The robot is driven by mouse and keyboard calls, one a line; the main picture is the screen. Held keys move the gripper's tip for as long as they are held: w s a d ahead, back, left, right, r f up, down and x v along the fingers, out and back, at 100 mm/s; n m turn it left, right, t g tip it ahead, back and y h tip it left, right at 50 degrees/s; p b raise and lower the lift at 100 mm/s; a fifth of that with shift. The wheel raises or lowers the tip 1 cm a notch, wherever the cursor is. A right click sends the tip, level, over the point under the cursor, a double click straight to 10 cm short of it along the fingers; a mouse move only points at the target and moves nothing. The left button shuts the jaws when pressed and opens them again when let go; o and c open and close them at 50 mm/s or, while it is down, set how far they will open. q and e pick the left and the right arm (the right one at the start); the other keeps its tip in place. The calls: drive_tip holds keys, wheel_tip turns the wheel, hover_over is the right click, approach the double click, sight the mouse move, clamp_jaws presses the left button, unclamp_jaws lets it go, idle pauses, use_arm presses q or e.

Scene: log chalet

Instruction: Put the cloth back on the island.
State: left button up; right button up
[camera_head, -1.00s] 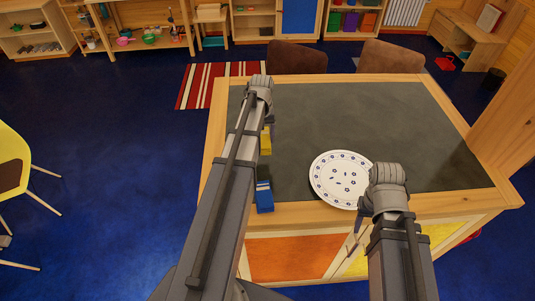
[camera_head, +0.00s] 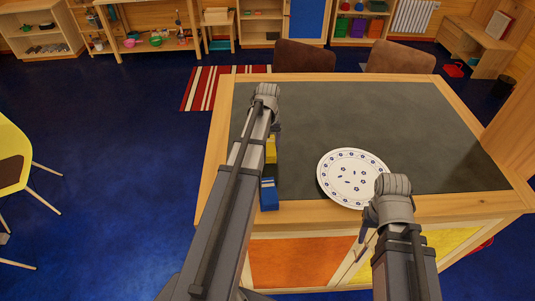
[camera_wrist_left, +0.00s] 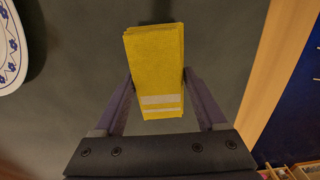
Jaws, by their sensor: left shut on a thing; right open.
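The yellow cloth (camera_wrist_left: 153,68) is a folded block with pale stripes. My left gripper (camera_wrist_left: 158,76) is shut on it, one finger on each side. In the head view the cloth (camera_head: 271,150) shows beside my left arm, which hides part of it. It is over the dark top of the island (camera_head: 330,110), near its left edge. I cannot tell whether it touches the top. My right gripper (camera_head: 364,238) is open, in front of the island's front edge and partly hidden by its own wrist.
A white plate (camera_head: 352,178) with blue marks lies near the island's front edge. A blue item (camera_head: 268,194) sits at the front left edge, partly behind my left arm. Two brown chairs (camera_head: 304,57) stand at the far side. The middle of the top is clear.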

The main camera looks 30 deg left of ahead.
sight(268, 151)
use_arm(q)
drive_tip(key=shift+f+b, duration=1.3)
drive_tip(key=shift+f, duration=0.35)
drive_tip(key=shift+f, duration=0.15)
drive_tip(key=o, duration=1.1)
drive_tip(key=shift+o, duration=0.2)
wheel_tip(268, 151, up, 12)
drive_tip(key=p, duration=1.2)
drive_tip(key=shift+r, duration=0.25)
